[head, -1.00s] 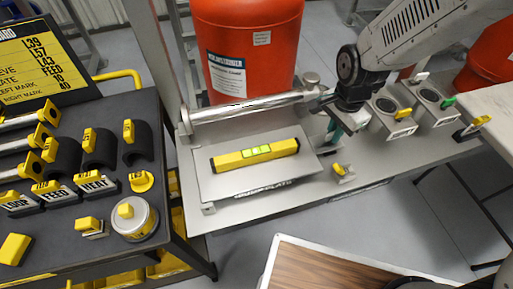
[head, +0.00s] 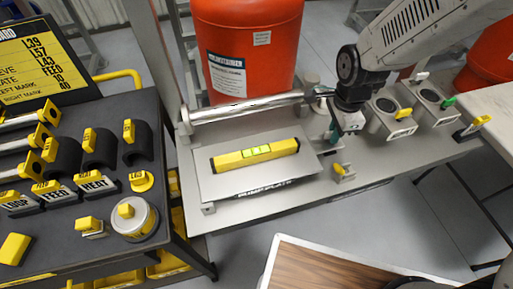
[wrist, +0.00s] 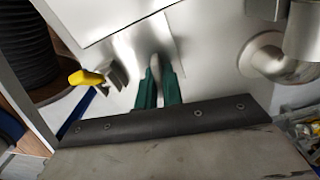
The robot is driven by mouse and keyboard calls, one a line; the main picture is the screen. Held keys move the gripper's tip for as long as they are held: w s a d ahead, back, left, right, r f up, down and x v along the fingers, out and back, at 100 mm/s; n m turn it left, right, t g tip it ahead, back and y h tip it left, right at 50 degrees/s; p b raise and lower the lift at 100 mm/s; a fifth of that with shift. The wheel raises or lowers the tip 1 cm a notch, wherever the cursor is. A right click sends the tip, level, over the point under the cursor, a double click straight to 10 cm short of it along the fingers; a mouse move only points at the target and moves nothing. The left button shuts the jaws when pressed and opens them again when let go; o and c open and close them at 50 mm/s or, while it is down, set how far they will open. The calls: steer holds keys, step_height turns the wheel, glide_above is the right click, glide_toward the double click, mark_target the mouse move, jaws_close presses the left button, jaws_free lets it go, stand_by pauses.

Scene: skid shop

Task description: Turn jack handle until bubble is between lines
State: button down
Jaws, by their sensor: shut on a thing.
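A yellow spirit level (head: 228,160) lies on a tilted-looking grey plate (head: 222,185) on the bench in the head view. Its green vial (head: 257,151) shows near the middle, but the bubble against the lines is too small to read. My gripper (head: 336,136) is down at the right end of the plate. In the wrist view its green fingers (wrist: 158,92) are shut on a slim pale grey piece (wrist: 155,68), which looks like the jack handle. The fingers hide most of it, and the jack below cannot be made out.
A small yellow-tipped clamp (head: 341,170) stands close to my gripper. A metal roller (head: 245,107) runs behind the plate, with an orange drum (head: 247,50) beyond. Cup-like holders (head: 385,110) stand at right. A black tool bench (head: 105,205) is at left.

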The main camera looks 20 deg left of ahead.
steer(key=shift+m, duration=0.5)
steer(key=c, duration=1.5)
jaws_free()
steer(key=shift+c, duration=0.2)
steer(key=shift+r, duration=3.5)
steer(key=n, duration=0.6)
steer(key=shift+r+n, duration=0.4)
